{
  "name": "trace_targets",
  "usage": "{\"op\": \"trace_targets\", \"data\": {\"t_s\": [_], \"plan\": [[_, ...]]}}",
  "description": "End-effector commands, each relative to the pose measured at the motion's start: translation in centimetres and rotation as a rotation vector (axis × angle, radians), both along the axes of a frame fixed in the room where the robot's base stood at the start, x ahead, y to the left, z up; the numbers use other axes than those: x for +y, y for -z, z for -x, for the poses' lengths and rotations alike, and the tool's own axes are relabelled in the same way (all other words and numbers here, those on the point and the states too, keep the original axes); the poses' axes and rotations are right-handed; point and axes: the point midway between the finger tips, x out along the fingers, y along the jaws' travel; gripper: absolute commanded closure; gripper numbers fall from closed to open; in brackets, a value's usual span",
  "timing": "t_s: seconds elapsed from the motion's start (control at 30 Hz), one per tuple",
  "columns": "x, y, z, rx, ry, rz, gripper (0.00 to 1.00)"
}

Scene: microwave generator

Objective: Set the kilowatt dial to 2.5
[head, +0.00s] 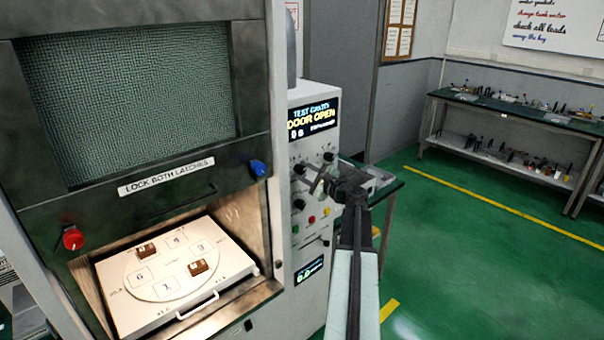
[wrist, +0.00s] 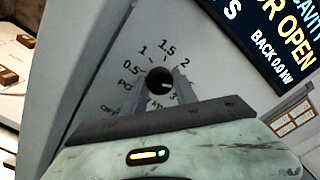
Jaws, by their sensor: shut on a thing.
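The kilowatt dial's dark round knob (wrist: 160,80) shows in the wrist view, ringed by printed marks from 0.5 through 1, 1.5 and 2 on the pale panel. My gripper (wrist: 161,96) is shut on the knob, one finger at each side.
The display (head: 313,118) above the knobs reads DOOR OPEN. Other knobs and coloured buttons (head: 311,219) sit close below. The open oven cavity with a white tray (head: 130,318) is at left. Green floor (head: 470,270) is clear at right.

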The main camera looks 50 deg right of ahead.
Motion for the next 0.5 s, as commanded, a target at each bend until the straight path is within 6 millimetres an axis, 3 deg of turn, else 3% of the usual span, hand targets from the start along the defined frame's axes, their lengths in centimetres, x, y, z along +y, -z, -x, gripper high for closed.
{"op": "trace_targets", "data": {"t_s": [0.5], "plan": [[-0.13,-0.20,-0.08,-0.013,0.003,-0.110,1.00]]}}
